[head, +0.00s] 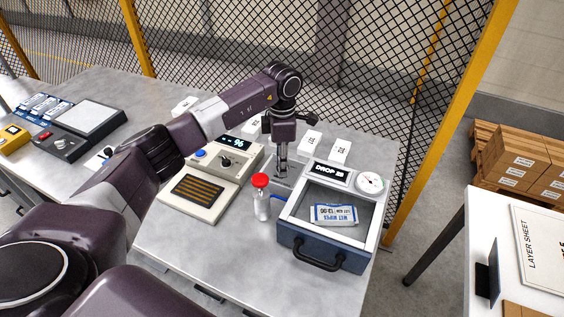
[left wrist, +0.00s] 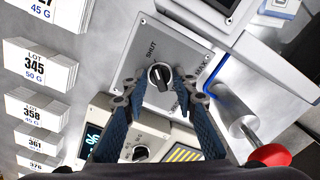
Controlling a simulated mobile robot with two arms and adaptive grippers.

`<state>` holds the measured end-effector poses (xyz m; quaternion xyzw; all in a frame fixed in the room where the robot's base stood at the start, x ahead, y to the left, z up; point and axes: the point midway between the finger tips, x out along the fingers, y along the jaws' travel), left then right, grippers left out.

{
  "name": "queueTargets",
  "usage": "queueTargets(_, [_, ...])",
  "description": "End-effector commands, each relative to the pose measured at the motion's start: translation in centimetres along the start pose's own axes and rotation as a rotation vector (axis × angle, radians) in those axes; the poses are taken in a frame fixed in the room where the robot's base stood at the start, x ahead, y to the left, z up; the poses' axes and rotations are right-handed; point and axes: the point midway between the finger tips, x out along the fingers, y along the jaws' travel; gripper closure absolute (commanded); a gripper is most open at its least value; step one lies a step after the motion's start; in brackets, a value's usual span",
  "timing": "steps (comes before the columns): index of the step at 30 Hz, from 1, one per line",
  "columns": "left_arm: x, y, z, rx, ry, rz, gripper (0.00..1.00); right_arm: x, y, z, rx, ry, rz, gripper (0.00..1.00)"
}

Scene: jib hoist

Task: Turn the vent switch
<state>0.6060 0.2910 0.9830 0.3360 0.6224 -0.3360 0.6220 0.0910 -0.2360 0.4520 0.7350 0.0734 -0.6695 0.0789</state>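The vent switch is a black rotary knob (left wrist: 160,76) on a grey plate (left wrist: 180,42) in the left wrist view. The word SHUT is printed beside the knob; another label on the plate is partly hidden by a finger. My left gripper (left wrist: 159,88) is open, with one fingertip on each side of the knob and gaps between. Whether the tips are down at knob height is hard to tell. In the head view my left gripper (head: 281,170) points down over the plate, beside the drop box, and hides the knob. My right gripper is in neither view.
A beige scale with a knob (head: 200,188) is to the left. Lot cards (head: 310,142) stand behind, before a mesh fence.

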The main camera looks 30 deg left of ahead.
Motion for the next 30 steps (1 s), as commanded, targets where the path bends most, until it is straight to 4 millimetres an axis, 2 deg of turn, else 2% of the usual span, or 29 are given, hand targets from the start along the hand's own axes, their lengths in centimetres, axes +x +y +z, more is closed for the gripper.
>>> queueTargets(1, [0.0,0.0,0.0,0.0,0.0,0.0,0.82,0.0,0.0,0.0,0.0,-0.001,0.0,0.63])
queueTargets(6, [0.0,0.0,0.0,0.0,0.0,0.0,1.0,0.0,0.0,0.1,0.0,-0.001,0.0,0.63])
queueTargets(17, [0.0,0.1,0.0,-0.046,-0.001,0.001,1.0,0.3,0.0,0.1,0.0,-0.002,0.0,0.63])
queueTargets(23, [0.0,0.1,0.0,-0.162,0.0,0.002,1.0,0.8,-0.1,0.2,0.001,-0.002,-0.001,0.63])
queueTargets(30, [0.0,0.1,0.0,-0.375,-0.001,0.003,1.0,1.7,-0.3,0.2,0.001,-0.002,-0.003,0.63])
